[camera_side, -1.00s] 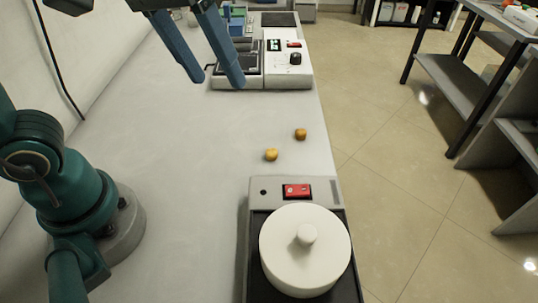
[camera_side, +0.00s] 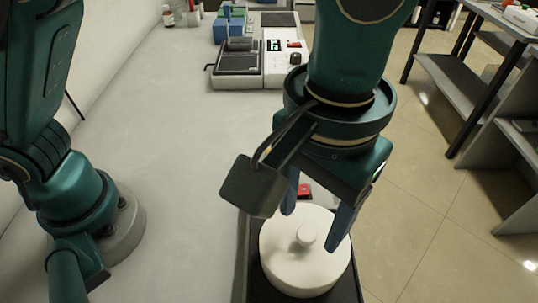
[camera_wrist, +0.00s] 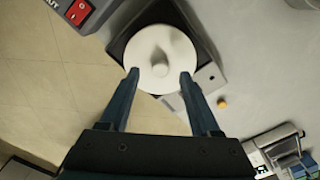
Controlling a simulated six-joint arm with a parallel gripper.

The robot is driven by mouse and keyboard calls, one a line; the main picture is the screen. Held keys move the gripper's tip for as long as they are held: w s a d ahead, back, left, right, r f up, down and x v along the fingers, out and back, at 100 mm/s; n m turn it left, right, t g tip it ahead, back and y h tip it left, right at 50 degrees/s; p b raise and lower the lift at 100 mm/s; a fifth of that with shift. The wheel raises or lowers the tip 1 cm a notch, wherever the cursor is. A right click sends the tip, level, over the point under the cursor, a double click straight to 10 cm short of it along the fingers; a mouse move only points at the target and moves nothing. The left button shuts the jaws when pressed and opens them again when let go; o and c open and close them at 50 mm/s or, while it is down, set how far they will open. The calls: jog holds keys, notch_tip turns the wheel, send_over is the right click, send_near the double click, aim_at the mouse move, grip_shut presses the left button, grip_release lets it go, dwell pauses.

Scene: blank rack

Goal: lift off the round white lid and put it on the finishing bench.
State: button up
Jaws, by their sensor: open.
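The round white lid (camera_side: 285,262) with a small round knob (camera_side: 306,234) sits level on a dark-topped unit (camera_side: 347,287) at the front of the work surface. What lies beneath the lid is hidden. The lid also shows at the upper middle of the wrist view (camera_wrist: 152,48). My gripper (camera_side: 312,230) is above the lid, fingers pointing down. In the wrist view its open fingertips (camera_wrist: 159,74) appear on either side of the knob, with clear gaps. Nothing is held. I cannot identify the finishing bench with certainty.
A white instrument with a dark plate (camera_side: 240,62) stands farther back, beside a blue rack (camera_side: 228,28). A small yellow-brown piece (camera_wrist: 222,102) lies near the lid's unit. Another unit with a red switch (camera_wrist: 79,12) shows upper left in the wrist view. Dark-framed shelving (camera_side: 460,85) stands right.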

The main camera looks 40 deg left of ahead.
aim_at(306, 239)
jog(key=shift+f, duration=1.4)
jog(key=shift+c, duration=0.3)
grip_shut()
